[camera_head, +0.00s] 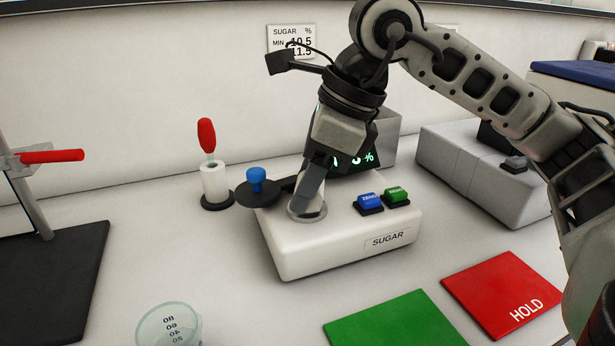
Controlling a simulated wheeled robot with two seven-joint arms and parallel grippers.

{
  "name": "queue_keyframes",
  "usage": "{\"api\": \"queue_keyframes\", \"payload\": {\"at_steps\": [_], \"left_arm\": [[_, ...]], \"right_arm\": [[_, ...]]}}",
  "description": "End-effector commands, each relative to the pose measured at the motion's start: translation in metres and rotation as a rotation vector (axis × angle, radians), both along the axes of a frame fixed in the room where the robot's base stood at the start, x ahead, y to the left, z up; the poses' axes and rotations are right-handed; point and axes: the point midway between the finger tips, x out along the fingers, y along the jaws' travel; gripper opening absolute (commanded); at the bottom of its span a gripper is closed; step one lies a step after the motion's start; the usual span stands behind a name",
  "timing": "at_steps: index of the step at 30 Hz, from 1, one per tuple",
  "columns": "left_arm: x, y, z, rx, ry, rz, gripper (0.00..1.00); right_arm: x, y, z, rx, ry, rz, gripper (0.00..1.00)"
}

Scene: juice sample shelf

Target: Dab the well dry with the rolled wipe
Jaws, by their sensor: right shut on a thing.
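The white sugar meter (340,249) stands in the middle of the counter. Its round well (293,213) is at the left of its top, and the dark round lid (257,194) with a blue knob is swung out to the left. My right gripper (309,203) comes down from above, with its fingertips right at the well. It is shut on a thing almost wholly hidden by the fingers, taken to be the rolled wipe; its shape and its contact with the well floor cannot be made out. My left gripper is not in view.
A red-bulbed dropper (207,136) stands in a white holder (215,184) left of the meter. A clear graduated beaker (168,326) is at the front. Green (395,322) and red HOLD (505,293) mats lie front right. A grey device (470,170) stands behind; a clamp stand (30,195) is left.

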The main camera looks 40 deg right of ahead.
Motion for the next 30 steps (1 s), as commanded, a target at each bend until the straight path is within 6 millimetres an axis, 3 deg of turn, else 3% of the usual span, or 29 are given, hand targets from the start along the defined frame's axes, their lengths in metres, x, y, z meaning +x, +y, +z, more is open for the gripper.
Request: {"api": "queue_keyframes", "payload": {"at_steps": [30], "left_arm": [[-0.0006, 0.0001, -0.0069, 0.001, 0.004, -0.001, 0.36]], "right_arm": [[0.0061, -0.0011, -0.0054, 0.001, 0.001, -0.001, 0.20]]}}
